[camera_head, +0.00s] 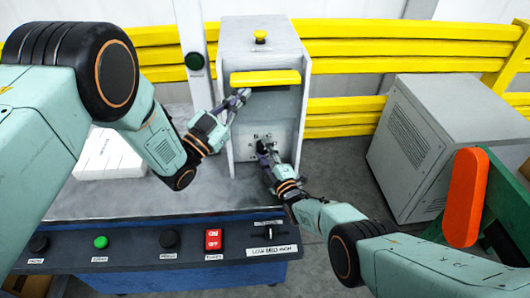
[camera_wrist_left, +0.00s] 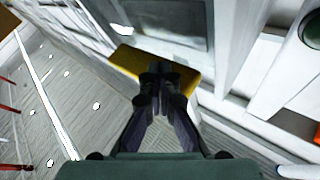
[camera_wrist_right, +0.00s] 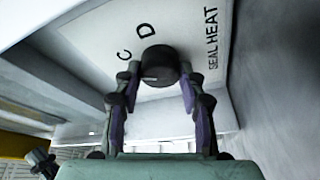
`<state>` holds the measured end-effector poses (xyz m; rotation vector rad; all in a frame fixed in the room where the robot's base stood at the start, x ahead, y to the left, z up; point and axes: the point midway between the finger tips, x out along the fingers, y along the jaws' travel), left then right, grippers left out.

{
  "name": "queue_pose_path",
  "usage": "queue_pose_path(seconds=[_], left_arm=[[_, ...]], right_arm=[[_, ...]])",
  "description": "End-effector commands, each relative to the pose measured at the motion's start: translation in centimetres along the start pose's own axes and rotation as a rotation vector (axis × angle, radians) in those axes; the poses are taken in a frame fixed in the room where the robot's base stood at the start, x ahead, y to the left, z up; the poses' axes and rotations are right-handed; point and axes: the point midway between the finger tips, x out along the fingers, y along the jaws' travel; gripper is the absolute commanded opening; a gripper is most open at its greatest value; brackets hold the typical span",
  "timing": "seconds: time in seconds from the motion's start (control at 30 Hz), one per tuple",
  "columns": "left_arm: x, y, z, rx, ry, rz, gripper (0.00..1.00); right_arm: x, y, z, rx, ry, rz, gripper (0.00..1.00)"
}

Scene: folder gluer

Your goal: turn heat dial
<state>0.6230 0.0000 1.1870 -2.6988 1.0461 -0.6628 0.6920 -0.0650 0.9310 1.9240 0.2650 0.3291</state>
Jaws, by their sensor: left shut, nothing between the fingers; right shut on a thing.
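The heat dial (camera_wrist_right: 160,66) is a black round knob on a white panel (camera_wrist_right: 95,38) marked "SEAL HEAT", with the letters C and D beside it. A pale pointer mark shows on its face. My right gripper (camera_wrist_right: 160,76) is shut on the dial, one finger at each side; in the head view this gripper (camera_head: 264,150) hides the dial on the front of the grey machine (camera_head: 262,38). My left gripper (camera_head: 243,95) is shut and empty by the yellow bar (camera_head: 265,77). In the left wrist view its closed fingertips (camera_wrist_left: 162,72) overlap the yellow bar (camera_wrist_left: 126,58).
A control strip (camera_head: 130,244) with a red switch (camera_head: 213,240) and a green button (camera_head: 101,242) runs along the table front. White cartons (camera_head: 108,160) lie on the table (camera_head: 120,200). A grey cabinet (camera_head: 425,140) stands right, before yellow rails (camera_head: 400,28).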

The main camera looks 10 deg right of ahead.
Motion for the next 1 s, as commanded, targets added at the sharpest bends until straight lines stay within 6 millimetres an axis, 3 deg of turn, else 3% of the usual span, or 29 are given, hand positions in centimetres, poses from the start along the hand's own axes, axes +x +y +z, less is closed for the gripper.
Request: queue_pose_path(seconds=[0.07,0.1,0.33,1.0], left_arm=[[0.08,-0.08,-0.11,0.002,0.003,-0.001,0.00],[0.08,-0.08,-0.11,0.002,0.003,-0.001,0.00],[0.07,-0.08,-0.11,0.002,0.003,-0.001,0.00],[0.06,-0.07,-0.11,0.001,0.003,-0.001,0.00]], right_arm=[[-0.03,0.04,0.09,0.000,-0.001,0.001,0.09],[-0.03,0.05,0.09,0.000,-0.001,0.001,0.43],[-0.02,0.04,0.05,-0.001,-0.001,0.001,0.63],[0.19,-0.07,0.02,-0.037,0.000,-0.015,0.63]])
